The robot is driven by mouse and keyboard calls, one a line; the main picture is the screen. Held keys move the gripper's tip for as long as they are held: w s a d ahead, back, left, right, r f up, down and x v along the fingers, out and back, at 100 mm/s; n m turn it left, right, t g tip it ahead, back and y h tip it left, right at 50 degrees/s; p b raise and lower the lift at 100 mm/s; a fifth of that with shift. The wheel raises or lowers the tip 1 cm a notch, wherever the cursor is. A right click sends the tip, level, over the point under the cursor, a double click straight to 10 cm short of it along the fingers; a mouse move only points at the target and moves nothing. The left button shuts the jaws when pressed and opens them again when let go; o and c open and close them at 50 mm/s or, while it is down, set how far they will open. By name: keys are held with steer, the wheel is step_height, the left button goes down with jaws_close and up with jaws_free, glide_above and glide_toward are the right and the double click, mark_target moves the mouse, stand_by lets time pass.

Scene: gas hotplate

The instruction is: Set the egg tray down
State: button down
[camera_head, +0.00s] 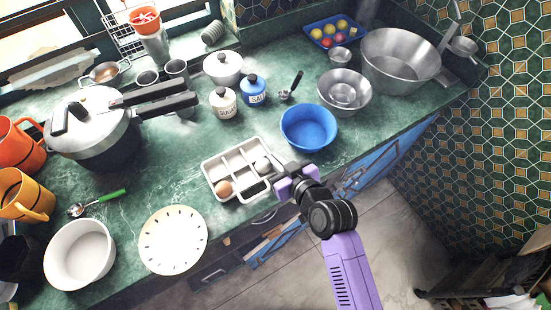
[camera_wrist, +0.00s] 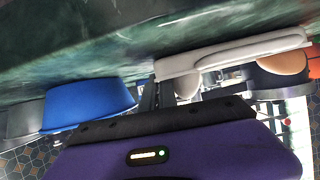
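The egg tray (camera_head: 234,155) is a pale, off-white tray with several compartments near the counter's front edge. A brown egg (camera_head: 223,188) sits in its front left compartment and a paler egg (camera_head: 262,164) on its right side. My gripper (camera_head: 260,188) is at the tray's front right corner, its dark fingers overlapping the rim in the picture. In the wrist view the tray (camera_wrist: 235,50) shows edge-on, close to the green counter surface, with the brown egg (camera_wrist: 283,62) in it. I cannot tell whether the tray touches the counter or whether the fingers close on its rim.
A blue bowl (camera_head: 308,128) stands right of the tray. Sugar (camera_head: 222,102) and salt (camera_head: 253,90) jars stand behind. Some green counter (camera_head: 165,165) left of the tray is clear.

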steer(key=c, duration=2.1)
jaws_free()
steer(key=shift+f, duration=0.1)
steer(key=o, duration=0.4)
steer(key=shift+r, duration=0.2)
steer(key=b+v, duration=0.1)
steer(key=v, duration=1.1)
